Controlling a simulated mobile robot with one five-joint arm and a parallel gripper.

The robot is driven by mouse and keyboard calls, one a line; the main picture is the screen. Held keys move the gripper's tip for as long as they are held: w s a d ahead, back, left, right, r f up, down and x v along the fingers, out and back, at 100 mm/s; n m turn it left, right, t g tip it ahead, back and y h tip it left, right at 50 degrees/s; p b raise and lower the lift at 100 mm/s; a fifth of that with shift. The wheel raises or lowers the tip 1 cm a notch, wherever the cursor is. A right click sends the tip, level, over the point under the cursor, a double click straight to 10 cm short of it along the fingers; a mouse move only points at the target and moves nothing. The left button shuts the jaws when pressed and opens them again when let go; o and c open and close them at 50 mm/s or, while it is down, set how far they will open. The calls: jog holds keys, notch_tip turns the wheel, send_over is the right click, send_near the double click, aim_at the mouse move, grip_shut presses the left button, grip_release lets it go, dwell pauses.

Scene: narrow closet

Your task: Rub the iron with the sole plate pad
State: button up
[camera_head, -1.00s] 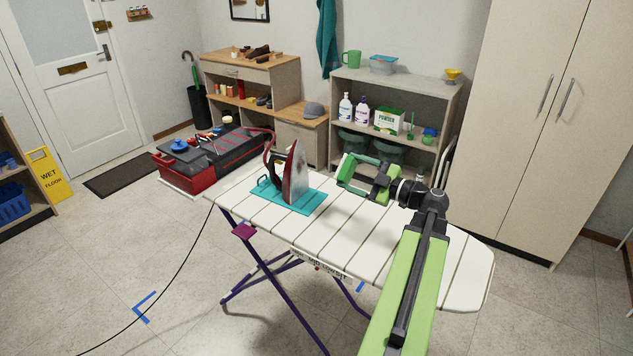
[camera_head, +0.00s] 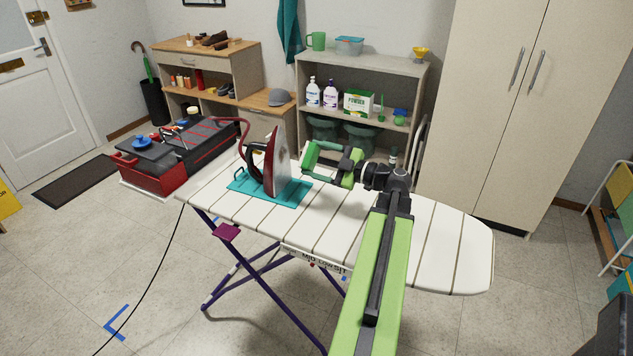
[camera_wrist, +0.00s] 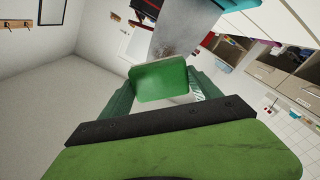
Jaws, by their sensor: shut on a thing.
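The iron (camera_head: 279,165), red and dark with a grey sole plate, stands upright on its heel on a teal mat (camera_head: 241,186) on the ironing board. Its sole plate faces right, towards my gripper. The plate also shows in the wrist view (camera_wrist: 184,28), with brownish stains. My gripper (camera_head: 322,158) is shut on the green sole plate pad (camera_wrist: 158,82). It holds the pad above the board, just right of the iron. In the head view a small gap seems to lie between pad and plate; I cannot tell contact for certain.
The striped white ironing board (camera_head: 440,245) is clear on its right part. A dark cord (camera_head: 165,255) trails across the floor at left. A red and black chest (camera_head: 155,172), a shelf unit (camera_head: 305,75) and a tall cabinet (camera_head: 480,130) stand behind the board.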

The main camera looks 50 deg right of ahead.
aim_at(281, 144)
notch_tip(281, 144, down, 6)
jog(key=r+b, duration=0.1)
jog(key=b, duration=0.3)
jog(key=shift+x, duration=3)
jog(key=shift+x, duration=0.85)
jog(key=shift+a+f, duration=0.1)
notch_tip(281, 144, up, 4)
jog(key=p, duration=0.3)
jog(key=shift+s+f+p, duration=0.15)
jog(key=shift+p, duration=0.25)
notch_tip(281, 144, up, 4)
jog(key=p, duration=0.4)
jog(key=shift+f, duration=0.15)
